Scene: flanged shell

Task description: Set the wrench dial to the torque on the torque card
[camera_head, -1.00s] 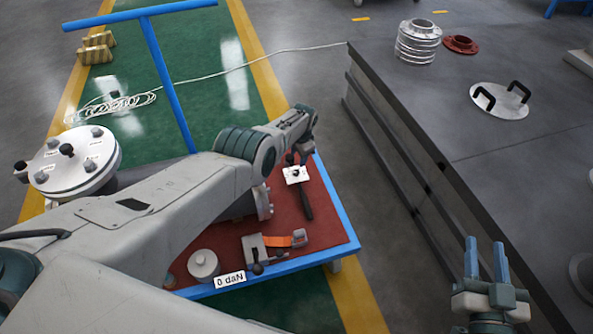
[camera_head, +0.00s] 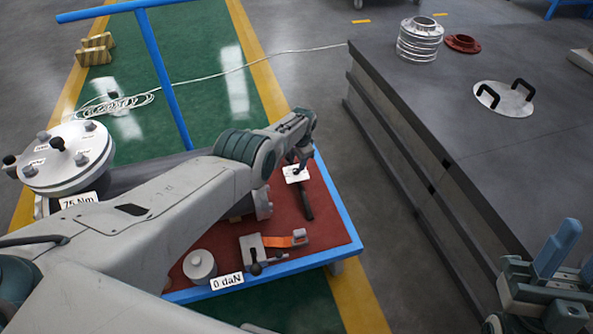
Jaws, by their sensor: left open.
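The wrench (camera_head: 306,203) lies on the cart's red top, its dark handle pointing toward the front. A white dial plate (camera_head: 295,175) with a dark knob sits at its far end. My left gripper (camera_head: 300,165) is open, right over the dial; my own arm partly hides its fingers, and contact cannot be told. A white card reading "75 Nm" (camera_head: 78,201) shows at the left below the round flanged lid, partly behind my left arm. My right gripper (camera_head: 574,262) is at the lower right edge, blue fingers apart and empty.
The red cart top (camera_head: 335,225) has a blue rim. A grey cylinder (camera_head: 200,265), an orange-strapped clamp (camera_head: 277,241) and a "0 daN" label (camera_head: 227,282) are near its front. The flanged lid (camera_head: 68,158) stands left. A dark bench (camera_head: 450,130) is at right.

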